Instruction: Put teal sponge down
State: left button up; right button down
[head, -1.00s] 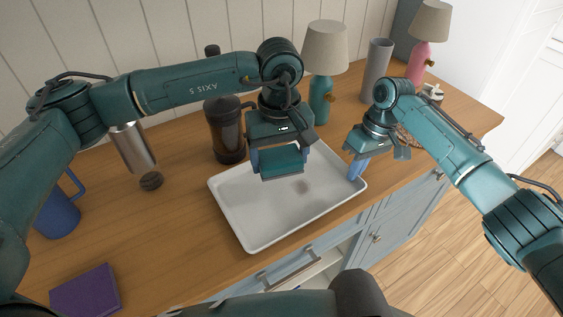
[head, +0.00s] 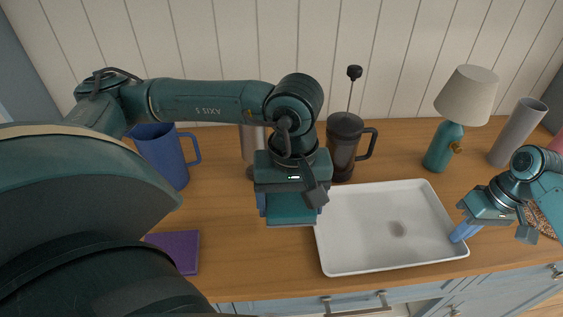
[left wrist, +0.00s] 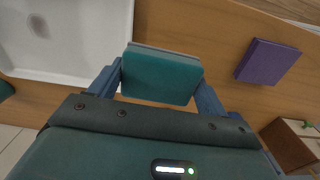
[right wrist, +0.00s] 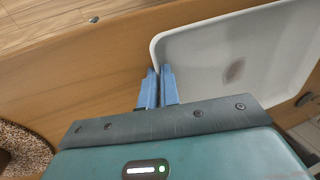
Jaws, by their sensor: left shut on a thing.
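The teal sponge (head: 290,210) is between the fingers of my left gripper (head: 290,200), which is shut on it. In the left wrist view the sponge (left wrist: 162,78) shows a teal face and a grey edge, with a blue finger on either side. It is held over the wooden counter by the left edge of the white tray (head: 345,262); its exact height is hard to tell. My right gripper (head: 464,228) is at the tray's right end, its fingers together and nothing seen between them in the right wrist view (right wrist: 159,88). Whether they touch the tray is unclear.
The tray holds only a dark smudge (head: 398,229). Behind stand a dark French press (head: 343,145), a metal cylinder (head: 249,145), a blue mug (head: 163,155), a teal lamp (head: 444,145) and a grey cylinder (head: 517,130).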

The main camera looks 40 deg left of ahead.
pick_arm(q)
jog(key=shift+s+a+f, duration=0.2)
jog(key=shift+s, duration=0.2)
jog(key=shift+s+a+f, duration=0.2)
jog(key=shift+s, duration=0.2)
notch_tip(320, 180, down, 4)
jog(key=shift+f, duration=2.5)
jog(key=shift+f, duration=0.1)
jog(key=o, duration=0.9)
notch_tip(320, 180, up, 12)
jog(key=shift+r, duration=0.1)
